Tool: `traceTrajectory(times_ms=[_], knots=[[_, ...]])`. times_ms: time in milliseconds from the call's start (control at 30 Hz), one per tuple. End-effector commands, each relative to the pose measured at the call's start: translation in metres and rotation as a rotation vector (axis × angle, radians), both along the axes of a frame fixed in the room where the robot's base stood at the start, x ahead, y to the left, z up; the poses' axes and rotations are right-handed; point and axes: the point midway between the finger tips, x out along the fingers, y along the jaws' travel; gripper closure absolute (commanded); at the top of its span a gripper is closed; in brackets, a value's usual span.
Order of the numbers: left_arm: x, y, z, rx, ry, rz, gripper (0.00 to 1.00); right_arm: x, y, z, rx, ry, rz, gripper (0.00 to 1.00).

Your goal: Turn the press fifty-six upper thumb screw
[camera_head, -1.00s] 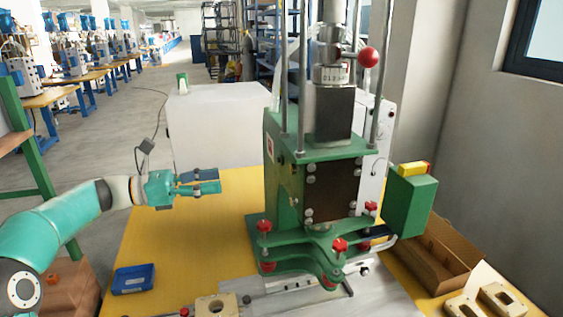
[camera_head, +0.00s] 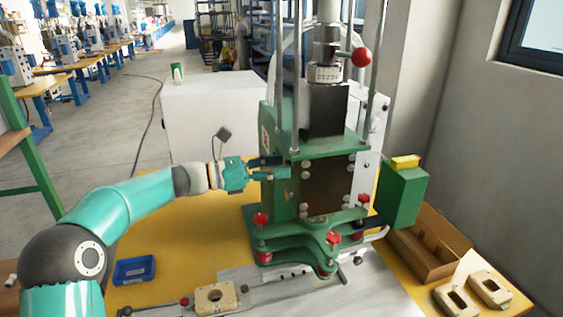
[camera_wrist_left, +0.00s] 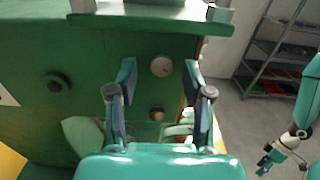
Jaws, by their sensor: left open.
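The green press (camera_head: 278,175) stands on the yellow table. In the left wrist view its green side face (camera_wrist_left: 90,70) carries a round, pale metal screw head (camera_wrist_left: 161,66), which looks like the upper thumb screw, and a smaller brass one (camera_wrist_left: 157,113) below it. My left gripper (camera_head: 278,168) is open at the left side of the press; in the left wrist view its two fingertips (camera_wrist_left: 161,78) stand either side of the pale screw head. I cannot tell whether they touch it. My right gripper (camera_wrist_left: 268,165) shows small at the lower right there, its jaws unclear.
Red-knobbed clamps (camera_head: 333,238) sit at the press's base. A blue tray (camera_head: 133,270) and a beige block (camera_head: 215,298) lie in front. A green box (camera_head: 402,197) and a cardboard box (camera_head: 425,265) are on the right. A dark round knob (camera_wrist_left: 56,83) is on the press's side.

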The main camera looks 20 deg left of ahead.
Motion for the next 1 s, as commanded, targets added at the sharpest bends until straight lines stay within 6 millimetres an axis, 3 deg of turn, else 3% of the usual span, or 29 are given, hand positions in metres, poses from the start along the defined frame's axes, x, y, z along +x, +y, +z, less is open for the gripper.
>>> traceTrajectory(times_ms=[433, 733, 1000], knots=[[0.0059, -0.0086, -0.0001, 0.001, -0.001, 0.001, 0.51, -0.0001, 0.0, 0.0024, 0.0, 0.0, 0.0, 0.49], [0.0058, -0.0082, 0.0, 0.001, -0.001, 0.001, 1.0, 0.0, -0.0001, 0.0025, 0.0, 0.0, 0.0, 0.49], [0.0061, -0.0079, -0.0003, 0.007, -0.012, 0.003, 1.0, 0.0, 0.0, 0.0003, 0.0, 0.0, 0.0, 0.49]])
